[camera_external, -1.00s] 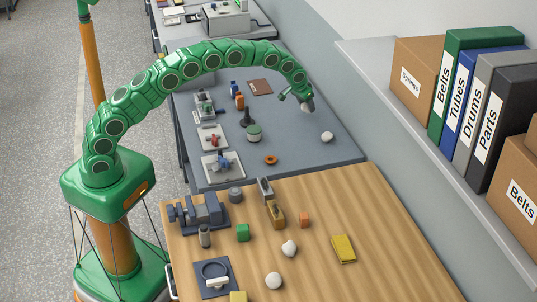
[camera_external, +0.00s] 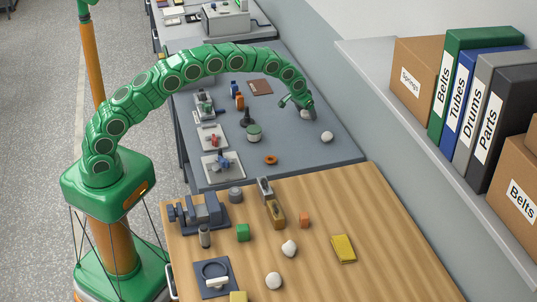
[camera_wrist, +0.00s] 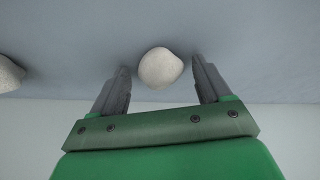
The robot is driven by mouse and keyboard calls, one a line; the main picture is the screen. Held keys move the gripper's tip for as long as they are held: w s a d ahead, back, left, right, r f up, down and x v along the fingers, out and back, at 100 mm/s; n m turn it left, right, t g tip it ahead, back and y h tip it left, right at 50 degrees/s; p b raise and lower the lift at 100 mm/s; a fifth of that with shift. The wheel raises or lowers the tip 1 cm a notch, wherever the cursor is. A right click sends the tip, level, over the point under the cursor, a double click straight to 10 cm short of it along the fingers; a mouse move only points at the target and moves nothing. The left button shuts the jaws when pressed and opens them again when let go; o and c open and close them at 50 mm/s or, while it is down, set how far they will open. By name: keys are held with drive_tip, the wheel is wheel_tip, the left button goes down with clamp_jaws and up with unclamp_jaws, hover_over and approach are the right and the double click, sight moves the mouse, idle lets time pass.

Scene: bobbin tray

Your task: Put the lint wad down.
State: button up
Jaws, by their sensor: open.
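A whitish, rounded lint wad (camera_wrist: 160,68) is between the two fingertips of my gripper (camera_wrist: 160,76) in the wrist view, with a gap on each side. My gripper is open and grips nothing. In the external view my gripper (camera_external: 299,109) is low over the far grey table (camera_external: 310,165), near its right side. The wad (camera_external: 305,114) shows only partly there, behind the gripper, and appears to lie on the table. A second pale wad (camera_external: 327,136) lies on the grey table nearby. It also shows at the left edge of the wrist view (camera_wrist: 9,75).
A dark green-topped spool (camera_external: 254,132), an orange ring (camera_external: 270,160) and white trays (camera_external: 222,166) with small parts stand left of the gripper. The wall (camera_external: 345,125) runs close on the right. Bare grey table lies around the second wad.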

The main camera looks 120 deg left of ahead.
drive_tip(key=shift+r, duration=0.1)
drive_tip(key=v, duration=1.2)
